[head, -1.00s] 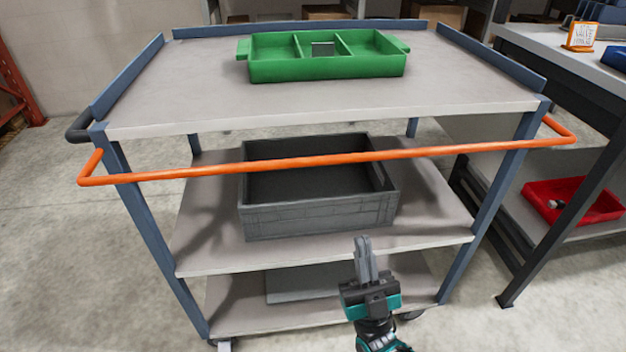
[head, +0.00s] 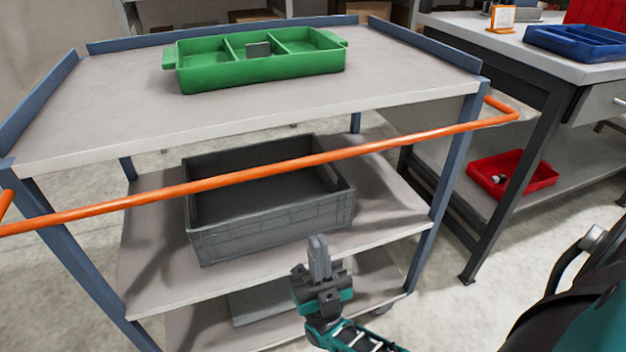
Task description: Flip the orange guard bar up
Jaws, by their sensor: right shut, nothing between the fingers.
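The orange guard bar (head: 262,172) runs across the front of a blue-framed cart, below the top shelf's edge and in front of the middle shelf. Its right end bends back to the cart's right side. Its left end is cut by the picture's edge. My right gripper (head: 319,250) is shut and empty, pointing up. In the picture it is below the bar, in front of the cart's lower shelves, and apart from the bar. My left gripper is not in view.
A green divided tray (head: 212,78) stands on the cart's top shelf (head: 110,120). A grey crate (head: 275,226) sits on the middle shelf behind the bar. A workbench (head: 490,52) with a blue bin (head: 577,44) and a red bin (head: 540,178) stands to the right.

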